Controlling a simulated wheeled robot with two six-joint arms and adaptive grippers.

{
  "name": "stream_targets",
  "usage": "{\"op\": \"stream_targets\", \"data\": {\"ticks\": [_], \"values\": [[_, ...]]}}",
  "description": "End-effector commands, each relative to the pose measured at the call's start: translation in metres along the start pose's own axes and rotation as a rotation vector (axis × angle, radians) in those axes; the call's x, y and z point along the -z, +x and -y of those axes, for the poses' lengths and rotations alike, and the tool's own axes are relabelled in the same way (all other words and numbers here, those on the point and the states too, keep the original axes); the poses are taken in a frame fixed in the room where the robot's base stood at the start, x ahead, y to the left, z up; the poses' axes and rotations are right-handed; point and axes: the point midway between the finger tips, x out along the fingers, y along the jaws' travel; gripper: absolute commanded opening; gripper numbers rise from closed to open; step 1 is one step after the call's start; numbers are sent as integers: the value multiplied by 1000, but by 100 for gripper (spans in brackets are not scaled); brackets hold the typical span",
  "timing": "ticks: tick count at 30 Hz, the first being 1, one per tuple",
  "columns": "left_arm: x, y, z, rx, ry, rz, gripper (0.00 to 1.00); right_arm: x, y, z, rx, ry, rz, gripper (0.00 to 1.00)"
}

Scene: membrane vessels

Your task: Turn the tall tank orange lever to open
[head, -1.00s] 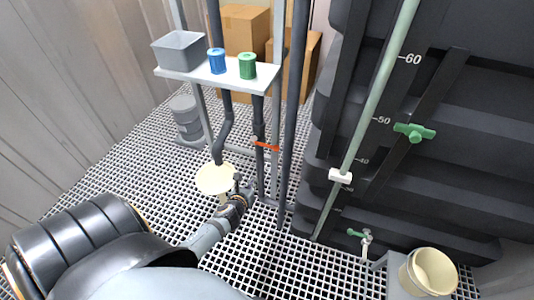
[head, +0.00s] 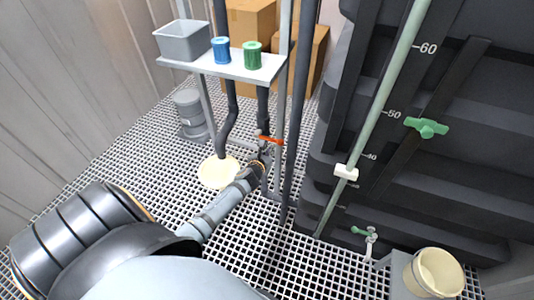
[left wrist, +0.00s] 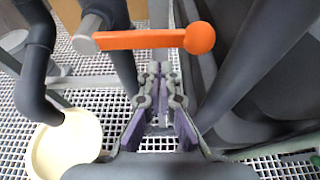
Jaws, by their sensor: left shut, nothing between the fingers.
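The orange lever (head: 270,139) sits on a dark vertical pipe below the white shelf, lying roughly crosswise to the pipe. In the left wrist view the orange lever (left wrist: 150,39) runs horizontally from a grey pivot on the left to a round knob on the right. My left gripper (head: 264,150) is just below the lever in the head view. In the left wrist view my left gripper (left wrist: 160,72) has its fingertips together, empty, pointing toward the lever; I cannot tell whether they touch it. My right gripper is not in view.
A shelf (head: 270,73) holds a grey bin (head: 184,42), a blue can (head: 221,50) and a green can (head: 253,55). The large dark tank (head: 470,110) with a green valve (head: 427,127) stands at right. A cream bucket (head: 434,272) is lower right. Vertical pipes stand close by.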

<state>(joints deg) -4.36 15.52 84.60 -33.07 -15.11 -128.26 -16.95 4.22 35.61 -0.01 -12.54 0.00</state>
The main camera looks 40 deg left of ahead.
Motion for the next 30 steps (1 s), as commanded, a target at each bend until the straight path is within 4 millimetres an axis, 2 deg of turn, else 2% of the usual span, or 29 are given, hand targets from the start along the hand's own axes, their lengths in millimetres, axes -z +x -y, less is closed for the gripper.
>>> {"op": "stream_targets", "data": {"ticks": [1,5,17,30], "values": [[-9,-4,0,0,0,0,0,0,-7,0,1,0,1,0],[-17,-6,0,-1,0,-1,0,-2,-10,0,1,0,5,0],[-17,-7,0,0,-1,-1,0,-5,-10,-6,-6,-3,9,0],[-24,-9,0,24,-68,0,0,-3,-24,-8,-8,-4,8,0]]}}
